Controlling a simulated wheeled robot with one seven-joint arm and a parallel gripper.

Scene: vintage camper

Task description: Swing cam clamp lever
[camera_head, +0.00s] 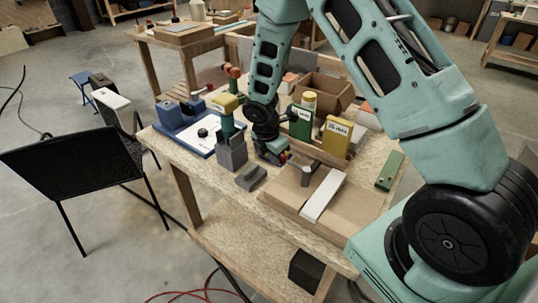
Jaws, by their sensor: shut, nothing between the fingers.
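My gripper (277,156) is at the end of my teal arm, low over the middle of the workbench. Its fingers look closed, with nothing seen between them. A grey clamp-like piece (308,173) stands on the wooden board (285,192), just right of my gripper, beside a white strip (324,195). I cannot clearly make out which part is the cam lever; my gripper may hide some of it.
Left of my gripper are a grey block with a green and yellow tool (231,150), a small grey block (250,177) and a blue-and-white tray (200,137). Behind stand green (301,122) and yellow boxes (336,137) and a cardboard box (325,92). A black chair (82,170) is at left.

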